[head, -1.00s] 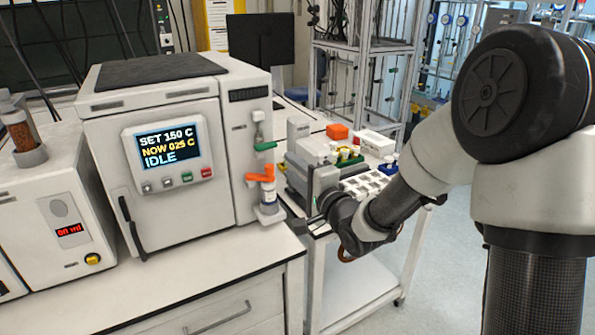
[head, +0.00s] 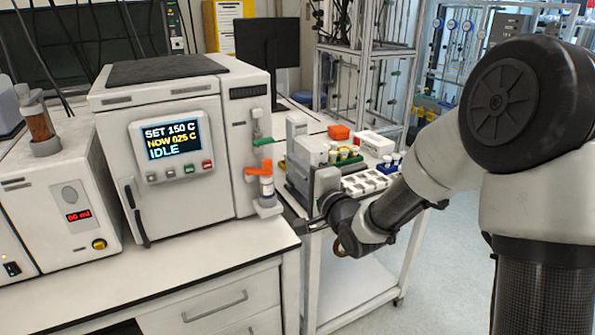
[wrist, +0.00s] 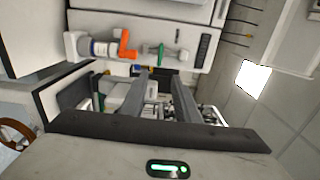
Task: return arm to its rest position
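My arm reaches from the right of the head view, bent down and to the left. My gripper (head: 310,222) is at its end, between the bench's right end and the white cart, and the wrist partly hides it. In the wrist view, my gripper's two fingers (wrist: 162,80) stand apart with a gap between them. I see nothing held in the gap. The oven-like unit (head: 175,140) has its door shut and its screen reads SET 150 C, NOW 025 C, IDLE.
A vial under an orange valve (head: 260,172) stands at the unit's right side, close to my gripper. The white cart (head: 365,262) carries a tray (head: 366,182), colored racks and an orange box (head: 339,132). A pump box (head: 65,205) stands left. Open floor (head: 450,260) lies right.

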